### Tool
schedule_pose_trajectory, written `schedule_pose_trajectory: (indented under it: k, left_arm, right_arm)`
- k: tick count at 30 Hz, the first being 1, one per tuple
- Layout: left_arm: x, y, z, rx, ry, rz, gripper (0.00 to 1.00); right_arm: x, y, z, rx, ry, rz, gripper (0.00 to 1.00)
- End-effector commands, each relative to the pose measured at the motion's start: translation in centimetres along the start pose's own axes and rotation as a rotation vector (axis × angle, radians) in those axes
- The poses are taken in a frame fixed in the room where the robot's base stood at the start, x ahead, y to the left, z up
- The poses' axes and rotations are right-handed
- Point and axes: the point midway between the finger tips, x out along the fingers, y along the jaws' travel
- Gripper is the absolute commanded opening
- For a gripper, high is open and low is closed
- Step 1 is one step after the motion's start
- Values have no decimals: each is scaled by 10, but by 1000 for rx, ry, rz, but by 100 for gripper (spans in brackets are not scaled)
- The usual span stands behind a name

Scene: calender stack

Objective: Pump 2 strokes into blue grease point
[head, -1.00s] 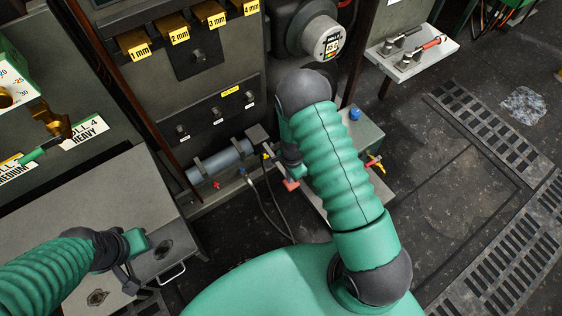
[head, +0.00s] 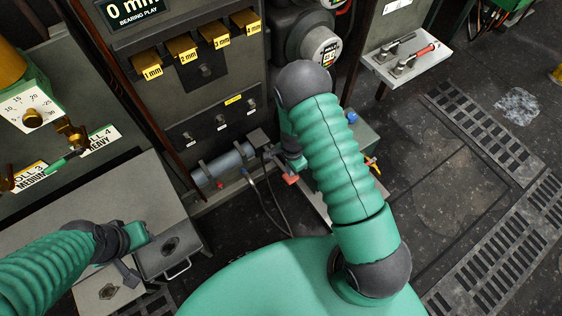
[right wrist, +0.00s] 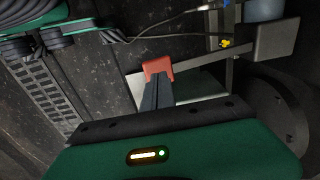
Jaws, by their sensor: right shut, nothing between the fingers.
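A grey cylinder (head: 228,163) lies low on the front of the dark machine cabinet. Small coloured fittings show by it: a red one (head: 220,184), a blue one (head: 243,172) and a yellow one, clearer in the right wrist view (right wrist: 225,43). A blue fitting (right wrist: 226,3) is at that view's top edge. My right gripper (head: 292,168) is right of the cylinder. Its dark fingers (right wrist: 157,88) are shut and empty, beside or against a red-orange block (right wrist: 157,66); contact is unclear. My left gripper (head: 129,272) is at lower left, above the grey cabinet top; its jaw opening is unclear.
Thin dark hoses (head: 268,205) hang below the cylinder. A shelf with levers (head: 405,60) is at upper right. Open floor with grates (head: 490,250) lies to the right.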

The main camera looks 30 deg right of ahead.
Motion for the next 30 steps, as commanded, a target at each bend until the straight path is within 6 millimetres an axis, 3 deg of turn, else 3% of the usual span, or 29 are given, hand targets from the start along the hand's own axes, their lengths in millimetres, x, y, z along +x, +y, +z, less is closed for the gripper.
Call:
schedule_pose_trajectory:
  k: [5,18,30]
  left_arm:
    - [-1,0,0,0,0,0,36]
    - [-46,0,-11,0,0,0,36]
    - [-44,0,-10,0,0,0,36]
  right_arm:
    - [-2,0,0,0,0,0,0]
    - [-51,0,0,0,0,0,0]
    - [-49,0,0,0,0,-1,0]
